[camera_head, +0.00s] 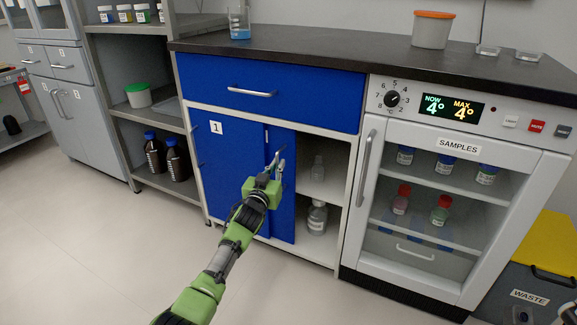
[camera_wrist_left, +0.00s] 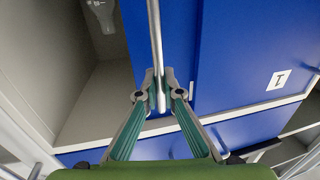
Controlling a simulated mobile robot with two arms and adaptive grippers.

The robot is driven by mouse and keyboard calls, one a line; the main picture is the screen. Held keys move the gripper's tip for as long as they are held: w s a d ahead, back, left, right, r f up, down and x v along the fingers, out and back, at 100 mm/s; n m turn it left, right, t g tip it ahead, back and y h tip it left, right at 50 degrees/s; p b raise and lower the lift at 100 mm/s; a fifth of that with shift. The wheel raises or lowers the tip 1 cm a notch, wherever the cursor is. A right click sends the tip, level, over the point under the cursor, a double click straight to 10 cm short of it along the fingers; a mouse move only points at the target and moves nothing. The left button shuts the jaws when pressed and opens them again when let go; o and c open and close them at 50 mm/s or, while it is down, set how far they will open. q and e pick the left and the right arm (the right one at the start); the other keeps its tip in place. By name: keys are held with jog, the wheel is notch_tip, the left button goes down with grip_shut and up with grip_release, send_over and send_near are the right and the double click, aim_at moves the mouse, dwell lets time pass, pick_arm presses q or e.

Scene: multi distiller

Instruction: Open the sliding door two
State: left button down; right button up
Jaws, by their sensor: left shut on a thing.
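The blue base cabinet has two sliding doors. Door one (camera_head: 222,165) carries a "1" label and covers the left part. Door two (camera_head: 284,212) stands partly behind door one, and the right part of the cabinet is open. My left gripper (camera_head: 277,164) is at door two's upper right side. In the left wrist view, my left gripper (camera_wrist_left: 161,88) is shut on the silver bar handle (camera_wrist_left: 156,40) of door two (camera_wrist_left: 178,40). My fingers hide part of the handle.
Clear bottles (camera_head: 317,216) stand inside the open part of the cabinet. The white samples fridge (camera_head: 365,235) is close on the right, with its handle (camera_head: 366,165) near the opening. A blue drawer (camera_head: 270,88) is above. The floor (camera_head: 110,250) at left is clear.

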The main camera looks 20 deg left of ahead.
pick_arm(q)
jog(key=shift+a, duration=0.35)
jog(key=c, duration=2.2)
grip_release()
jog(key=shift+s, duration=0.1)
jog(key=s, duration=0.4)
jog(key=s+d, duration=0.1)
jog(key=s, duration=0.2)
jog(key=s+d, duration=0.1)
jog(key=s, duration=0.3)
jog(key=shift+s, duration=0.35)
